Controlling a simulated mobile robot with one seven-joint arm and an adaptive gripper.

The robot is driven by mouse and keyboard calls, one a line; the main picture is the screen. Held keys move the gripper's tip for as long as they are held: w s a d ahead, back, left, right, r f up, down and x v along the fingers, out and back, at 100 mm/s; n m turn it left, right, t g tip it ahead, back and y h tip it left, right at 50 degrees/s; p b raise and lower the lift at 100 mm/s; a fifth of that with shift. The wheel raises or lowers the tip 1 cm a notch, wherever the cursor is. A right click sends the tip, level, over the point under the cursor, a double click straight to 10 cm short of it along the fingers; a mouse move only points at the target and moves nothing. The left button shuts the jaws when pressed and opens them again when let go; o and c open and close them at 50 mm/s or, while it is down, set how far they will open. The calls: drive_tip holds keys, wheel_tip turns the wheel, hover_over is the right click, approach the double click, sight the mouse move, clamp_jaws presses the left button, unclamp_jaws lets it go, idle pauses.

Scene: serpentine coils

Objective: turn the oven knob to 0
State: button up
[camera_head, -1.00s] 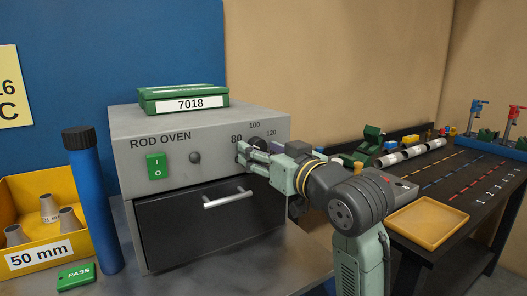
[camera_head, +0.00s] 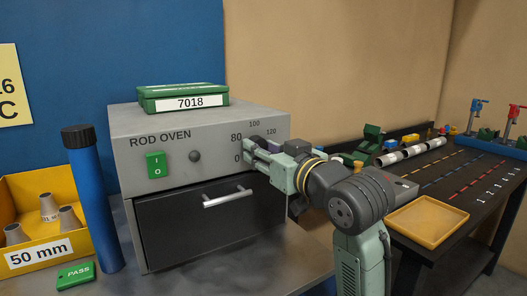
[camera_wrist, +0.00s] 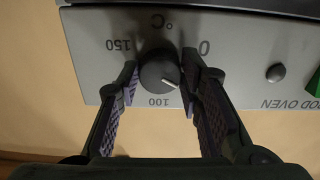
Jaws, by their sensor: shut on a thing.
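The grey oven (camera_head: 180,150), marked ROD OVEN, stands on the bench with its front facing me. Its dark round knob (camera_wrist: 157,72) shows in the wrist view, where the printing is upside down. My gripper (camera_head: 256,150) is at the right side of the oven front and hides most of the knob in the head view. In the wrist view its fingers are shut on the knob, one on each side. The knob's white pointer line (camera_wrist: 170,84) points down and right there, near the 100 mark and away from the 0 (camera_wrist: 204,48). The right finger hides part of the dial.
A small round button (camera_head: 195,157) and a green switch (camera_head: 157,165) sit left of the knob. The drawer handle (camera_head: 227,198) sticks out below. A green box (camera_head: 183,92) lies on top. A blue cylinder (camera_head: 92,205) stands at left.

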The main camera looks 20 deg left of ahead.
drive_tip(key=n+b, duration=0.5)
drive_tip(key=n, duration=0.6)
drive_tip(key=shift+n, duration=0.3)
idle(0.5)
drive_tip(key=o, duration=1.2)
drive_tip(key=shift+d, duration=0.1)
drive_tip(key=v, duration=1.2)
